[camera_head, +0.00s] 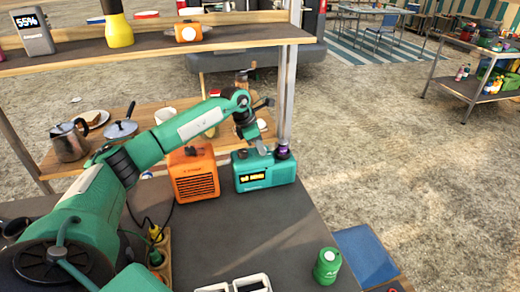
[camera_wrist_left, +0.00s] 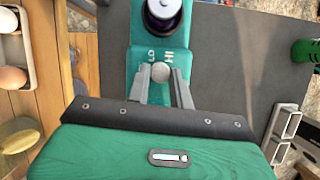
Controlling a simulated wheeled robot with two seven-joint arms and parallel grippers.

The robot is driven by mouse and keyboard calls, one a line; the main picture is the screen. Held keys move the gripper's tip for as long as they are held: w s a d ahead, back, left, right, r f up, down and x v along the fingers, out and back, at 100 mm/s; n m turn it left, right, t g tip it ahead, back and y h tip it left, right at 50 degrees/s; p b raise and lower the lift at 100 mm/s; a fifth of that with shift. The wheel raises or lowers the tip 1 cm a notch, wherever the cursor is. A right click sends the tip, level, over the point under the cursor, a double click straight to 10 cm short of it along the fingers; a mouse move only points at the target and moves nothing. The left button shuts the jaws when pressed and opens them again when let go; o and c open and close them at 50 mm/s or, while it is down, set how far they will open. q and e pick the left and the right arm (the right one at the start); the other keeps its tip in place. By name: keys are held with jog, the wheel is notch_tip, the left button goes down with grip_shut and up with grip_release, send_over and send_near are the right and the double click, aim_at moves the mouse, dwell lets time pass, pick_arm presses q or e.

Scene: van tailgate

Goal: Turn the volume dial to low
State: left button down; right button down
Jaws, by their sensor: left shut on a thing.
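The teal radio (camera_head: 265,176) stands upright on the dark tabletop, with a lit amber display on its front. In the left wrist view its top face (camera_wrist_left: 146,35) carries light letters that look like LO and HI beside a small round grey dial (camera_wrist_left: 161,72). My left gripper (camera_wrist_left: 161,82) is shut on this dial, one finger on each side. It also shows in the head view (camera_head: 259,146), reaching down onto the radio's top. Which way the dial points cannot be told. A larger dark knob-like piece (camera_wrist_left: 163,12) sits beyond the dial. My right gripper is not in view.
An orange speaker-like box (camera_head: 194,176) stands close left of the radio. A green can (camera_head: 327,266) and white open boxes (camera_head: 252,284) are at the table's front. A shelf (camera_head: 230,38) with several items runs above the back. The tabletop before the radio is clear.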

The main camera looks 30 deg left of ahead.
pick_arm(q)
jog(key=shift+w+m+g, duration=0.1)
jog(key=shift+m+g, duration=0.2)
jog(key=shift+m, duration=0.6)
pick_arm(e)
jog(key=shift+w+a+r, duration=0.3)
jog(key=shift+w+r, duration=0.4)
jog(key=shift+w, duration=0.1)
pick_arm(q)
jog(key=c, duration=1.2)
grip_release()
jog(key=shift+c, duration=0.2)
jog(key=shift+b, duration=0.3)
jog(key=shift+a+r, duration=0.15)
jog(key=shift+r, duration=0.1)
jog(key=b+v, duration=0.1)
jog(key=v, duration=1)
jog(key=shift+a+r, duration=0.15)
jog(key=shift+r, duration=0.1)
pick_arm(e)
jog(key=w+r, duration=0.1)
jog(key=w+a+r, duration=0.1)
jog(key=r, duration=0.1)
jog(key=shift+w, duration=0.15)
